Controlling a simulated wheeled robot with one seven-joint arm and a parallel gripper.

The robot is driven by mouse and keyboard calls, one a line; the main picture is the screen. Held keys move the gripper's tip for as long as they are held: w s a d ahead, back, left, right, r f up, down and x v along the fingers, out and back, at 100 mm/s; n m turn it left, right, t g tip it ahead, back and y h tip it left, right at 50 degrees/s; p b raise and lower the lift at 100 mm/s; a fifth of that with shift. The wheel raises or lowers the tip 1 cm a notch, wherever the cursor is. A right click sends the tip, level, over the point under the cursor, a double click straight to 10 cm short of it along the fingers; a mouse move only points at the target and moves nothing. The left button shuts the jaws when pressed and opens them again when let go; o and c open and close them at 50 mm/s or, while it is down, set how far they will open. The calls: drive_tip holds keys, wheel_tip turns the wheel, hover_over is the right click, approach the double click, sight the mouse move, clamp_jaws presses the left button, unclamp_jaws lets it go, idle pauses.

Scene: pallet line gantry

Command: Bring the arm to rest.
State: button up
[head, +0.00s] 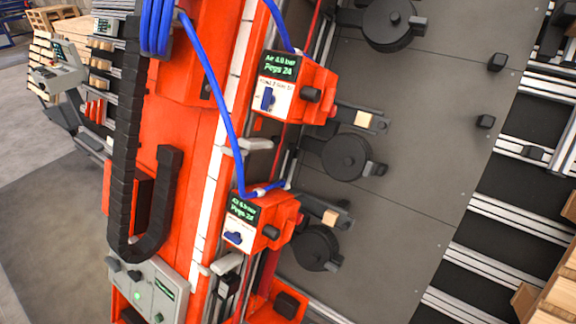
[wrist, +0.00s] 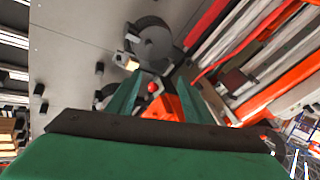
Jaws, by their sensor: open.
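My gripper (wrist: 157,82) shows in the wrist view, with a green body across the bottom and two green fingers reaching up the picture. The fingers are apart, so it is open. I see nothing held between them. Beyond the fingers are an orange-red unit with a red knob (wrist: 153,87) and a dark round disc (wrist: 155,42). I cannot tell how far they are from the fingertips. Neither my arm nor my gripper shows in the head view.
In the head view, orange nailer units (head: 295,88) (head: 262,222) with small displays line a gantry beam. Blue hoses (head: 213,85) and a black cable chain (head: 128,130) hang beside it. Open floor (head: 45,225) lies at left.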

drive_tip(key=s+a+r, duration=0.1)
drive_tip(key=s+r, duration=0.1)
drive_tip(key=s, duration=0.7)
drive_tip(key=s+a+r+m+y, duration=0.1)
drive_tip(key=s+r, duration=0.1)
drive_tip(key=s, duration=0.7)
drive_tip(key=shift+s+a+t+y, duration=0.15)
drive_tip(key=shift+a+t+y, duration=0.05)
drive_tip(key=shift+t+y, duration=0.1)
drive_tip(key=shift+r, duration=0.1)
